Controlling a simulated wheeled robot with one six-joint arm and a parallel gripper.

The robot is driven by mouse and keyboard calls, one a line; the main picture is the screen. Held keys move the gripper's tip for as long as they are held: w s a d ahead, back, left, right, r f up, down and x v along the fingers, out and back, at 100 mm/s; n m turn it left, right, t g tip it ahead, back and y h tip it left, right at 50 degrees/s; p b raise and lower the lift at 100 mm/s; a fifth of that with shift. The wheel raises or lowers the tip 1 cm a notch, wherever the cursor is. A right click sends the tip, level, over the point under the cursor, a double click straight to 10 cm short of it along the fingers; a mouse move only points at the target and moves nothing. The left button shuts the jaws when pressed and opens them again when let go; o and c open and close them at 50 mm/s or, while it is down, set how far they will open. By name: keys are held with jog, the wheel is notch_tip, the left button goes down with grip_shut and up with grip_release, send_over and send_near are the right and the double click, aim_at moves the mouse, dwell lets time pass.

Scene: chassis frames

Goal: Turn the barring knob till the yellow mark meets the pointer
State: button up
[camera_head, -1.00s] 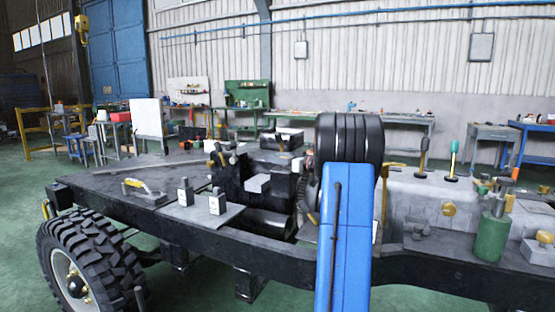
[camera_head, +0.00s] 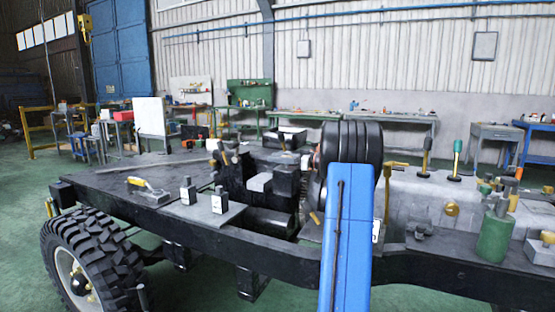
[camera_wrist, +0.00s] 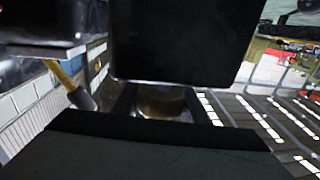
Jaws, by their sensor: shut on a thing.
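In the wrist view my gripper (camera_wrist: 168,98) shows as dark blocks above and below a narrow gap. It is shut on a round brownish-brass piece (camera_wrist: 160,103), which seems to be the barring knob; only a small part of it shows. In the head view my blue arm link and black ribbed joint stand in front of the work spot, so gripper and knob are hidden there. I cannot make out the yellow mark or the pointer in either view.
The dark chassis frame (camera_head: 275,262) spans the front, with a tyre (camera_head: 88,262) at left. A black engine block (camera_head: 258,180) stands left of my arm. A green cylinder (camera_head: 494,236) stands at right. A yellow-handled rod (camera_wrist: 68,82) shows left in the wrist view.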

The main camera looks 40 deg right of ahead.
jog(key=o, duration=1)
jog(key=shift+o, duration=0.2)
jog(key=shift+r, duration=0.1)
notch_tip(320, 180, up, 10)
